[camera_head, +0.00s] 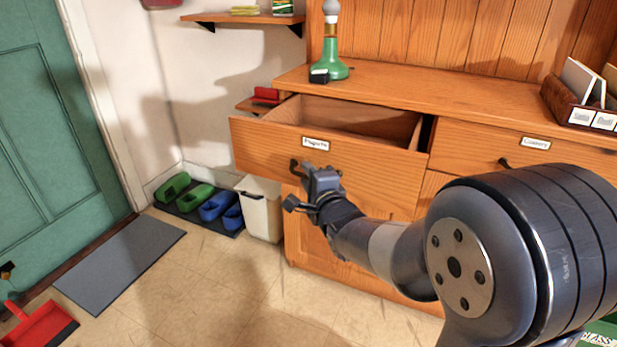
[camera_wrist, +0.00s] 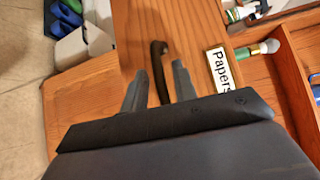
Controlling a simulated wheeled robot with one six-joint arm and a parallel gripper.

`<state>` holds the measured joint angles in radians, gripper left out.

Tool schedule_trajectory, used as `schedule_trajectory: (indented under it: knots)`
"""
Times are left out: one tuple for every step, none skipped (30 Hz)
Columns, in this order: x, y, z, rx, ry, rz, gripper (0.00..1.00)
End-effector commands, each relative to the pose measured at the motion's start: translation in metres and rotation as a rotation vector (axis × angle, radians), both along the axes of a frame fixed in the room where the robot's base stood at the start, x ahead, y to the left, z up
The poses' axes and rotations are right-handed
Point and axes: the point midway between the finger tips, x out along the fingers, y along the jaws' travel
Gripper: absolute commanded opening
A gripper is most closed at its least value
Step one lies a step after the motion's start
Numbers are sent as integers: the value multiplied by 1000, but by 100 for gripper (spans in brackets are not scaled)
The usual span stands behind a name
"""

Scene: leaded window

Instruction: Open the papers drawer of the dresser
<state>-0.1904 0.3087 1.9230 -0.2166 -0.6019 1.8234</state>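The papers drawer (camera_head: 270,148) of the wooden dresser (camera_head: 400,88) stands well pulled out, its inside showing from above. Its front carries a label (camera_head: 316,143) reading "Papers", which also shows in the wrist view (camera_wrist: 219,70). A dark handle (camera_head: 294,167) sits on the front below the label. My gripper (camera_head: 308,180) is at the handle. In the wrist view, the two fingers of my gripper (camera_wrist: 160,84) are apart, with the handle (camera_wrist: 158,50) between them and gaps on both sides. I cannot tell whether either finger touches it.
A second drawer (camera_head: 520,148) to the right is shut. A green-based bottle (camera_head: 331,68) and a box of papers (camera_head: 575,105) stand on the dresser top. A white bin (camera_head: 262,210) and several shoes (camera_head: 195,197) are left of the dresser.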

Motion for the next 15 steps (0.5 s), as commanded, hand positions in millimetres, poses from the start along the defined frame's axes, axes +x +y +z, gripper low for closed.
schedule_trajectory:
  knots:
    - [0,0,0,0,-1,0,32]
    - [0,0,0,0,-1,0,32]
    - [0,0,0,0,-1,0,32]
    - [0,0,1,0,-1,0,32]
    - [0,0,1,0,-1,0,32]
    - [0,0,1,1,-2,0,32]
    - [0,0,1,0,-2,0,32]
    - [0,0,1,0,-2,0,32]
    - [-1,0,1,0,-2,0,32]
    - [-2,-1,2,0,-2,0,32]
    - [-4,-1,2,0,-2,0,32]
    - [-7,-3,3,-1,-1,0,32]
    - [-10,-4,3,-1,-1,0,32]
    - [-14,-5,3,-1,-1,-1,32]
    - [-20,-7,4,-1,-1,-1,32]
